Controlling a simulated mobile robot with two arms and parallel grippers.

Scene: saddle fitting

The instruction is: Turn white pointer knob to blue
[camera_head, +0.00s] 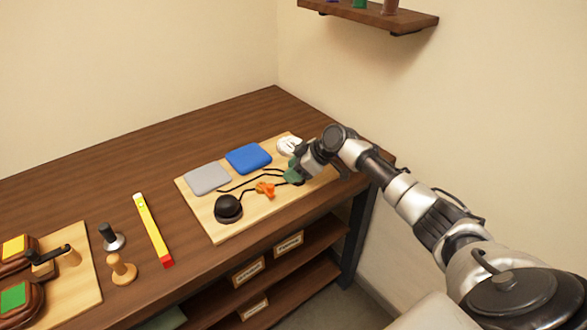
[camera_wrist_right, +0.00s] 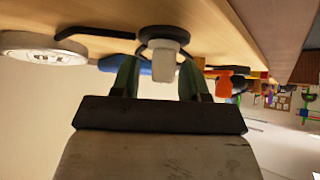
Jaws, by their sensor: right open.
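The white pointer knob (camera_wrist_right: 163,62) shows in the right wrist view on a dark round base (camera_wrist_right: 165,34) fixed to the board. My right gripper (camera_wrist_right: 158,78) is open, with its green fingers on either side of the knob; I cannot tell whether they touch it. In the head view my right gripper (camera_head: 294,173) is low over the right part of the light wooden board (camera_head: 232,231) and hides the knob there. A blue pad (camera_head: 248,158) lies on the board left of the gripper. I see no blue mark around the knob. My left gripper is not in view.
On the board are a white disc (camera_head: 288,146), a grey pad (camera_head: 208,179), an orange piece (camera_head: 265,189), dark cords and a black dome (camera_head: 228,208). The table's back is clear.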

